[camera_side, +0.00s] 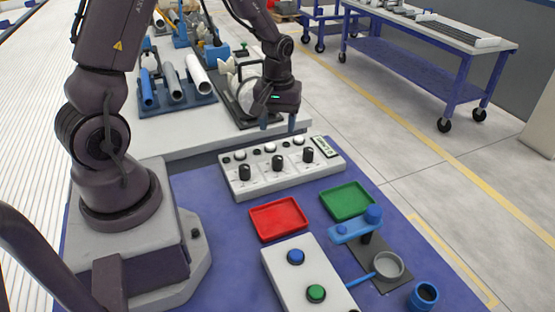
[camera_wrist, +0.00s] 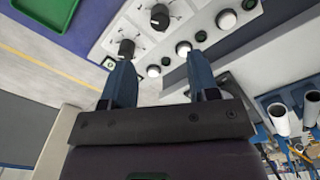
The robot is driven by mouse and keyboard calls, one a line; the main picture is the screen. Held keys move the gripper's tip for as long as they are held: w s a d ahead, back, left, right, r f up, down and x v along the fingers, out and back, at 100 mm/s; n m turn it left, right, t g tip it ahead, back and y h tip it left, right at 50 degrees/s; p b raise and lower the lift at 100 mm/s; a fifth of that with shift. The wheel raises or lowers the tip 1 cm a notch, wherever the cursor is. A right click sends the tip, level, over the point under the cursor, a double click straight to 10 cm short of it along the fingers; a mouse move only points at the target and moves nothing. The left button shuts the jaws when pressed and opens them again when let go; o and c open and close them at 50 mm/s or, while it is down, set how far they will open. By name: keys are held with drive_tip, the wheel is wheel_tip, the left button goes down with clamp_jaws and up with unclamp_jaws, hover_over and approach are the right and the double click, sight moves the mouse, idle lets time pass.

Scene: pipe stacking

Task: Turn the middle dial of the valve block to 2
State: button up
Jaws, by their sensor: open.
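The valve block (camera_side: 282,172) is a pale box with three black dials in a row, in the middle of the side view. The middle dial (camera_side: 278,162) stands between the left dial (camera_side: 245,171) and the right dial (camera_side: 308,155). In the wrist view the middle dial (camera_wrist: 160,18) appears to be the upper of two dials, with the right dial (camera_wrist: 126,48) below it. The number it points at is too small to read. My gripper (camera_side: 278,124) is open and empty, with blue fingers pointing down above the block's rear edge, apart from the dials. Its fingers also show in the wrist view (camera_wrist: 160,60).
White round knobs or lamps (camera_side: 270,147) line the block's rear. A red tray (camera_side: 278,218) and a green tray (camera_side: 346,200) lie in front. A button box (camera_side: 306,270) stands nearer. A pipe rack (camera_side: 178,98) is behind, left of my gripper.

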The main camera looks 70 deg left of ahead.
sight(277, 158)
wheel_tip(277, 158, down, 11)
drive_tip(key=shift+f, duration=0.1)
idle(0.3)
drive_tip(key=c, duration=0.9)
drive_tip(key=shift+c, duration=0.2)
drive_tip(key=shift+m, duration=0.3)
drive_tip(key=m, duration=0.5)
drive_tip(key=shift+m, duration=0.3)
drive_tip(key=m, duration=0.5)
drive_tip(key=shift+s, duration=0.1)
drive_tip(key=shift+m, duration=0.4)
